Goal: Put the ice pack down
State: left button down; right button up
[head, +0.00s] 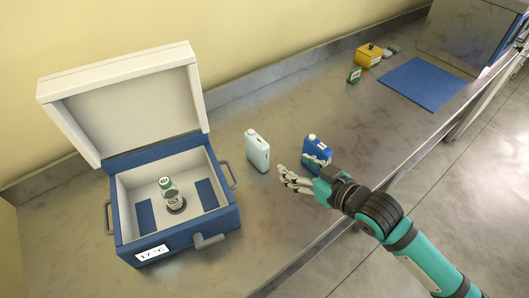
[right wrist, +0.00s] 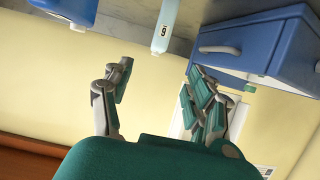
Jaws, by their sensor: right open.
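Two upright pack-shaped containers with small caps stand on the steel counter (head: 110,283): a pale blue one (head: 258,152) and a dark blue one (head: 318,146). Which one is the ice pack I cannot tell. My right gripper (head: 302,172) is open and empty, just in front of the dark blue pack, its fingers partly covering that pack's lower part. In the right wrist view my open fingers (right wrist: 160,92) have nothing between them. The pale blue pack (right wrist: 164,27) and the dark blue pack (right wrist: 72,8) show beyond them, apart from the fingers. My left gripper is not in view.
An open blue and white cool box (head: 226,218) with a "17 C" display stands left; a green-capped vial (head: 171,194) stands inside between blue panels. A blue mat (head: 423,84), yellow box (head: 368,56) and small green items (head: 354,75) lie far right. The counter's front edge is near my arm.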

aim_at(267, 148)
jog(key=p+x, duration=0.1)
jog(key=x, duration=0.9)
jog(key=shift+w+a+p, duration=0.15)
jog(key=shift+w+p, duration=0.05)
jog(key=shift+p, duration=0.15)
jog(key=shift+w+a+f, duration=0.25)
jog(key=shift+w, duration=0.2)
jog(key=shift+w+a+f+p, duration=0.15)
jog(key=shift+w+a+p, duration=0.2)
jog(key=shift+w, duration=0.15)
jog(key=x, duration=0.4)
jog(key=shift+f+p, duration=0.2)
jog(key=shift+p, duration=0.2)
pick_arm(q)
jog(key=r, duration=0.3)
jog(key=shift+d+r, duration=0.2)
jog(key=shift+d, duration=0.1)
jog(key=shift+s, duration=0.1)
pick_arm(e)
jog(key=shift+r, duration=0.1)
grip_shut()
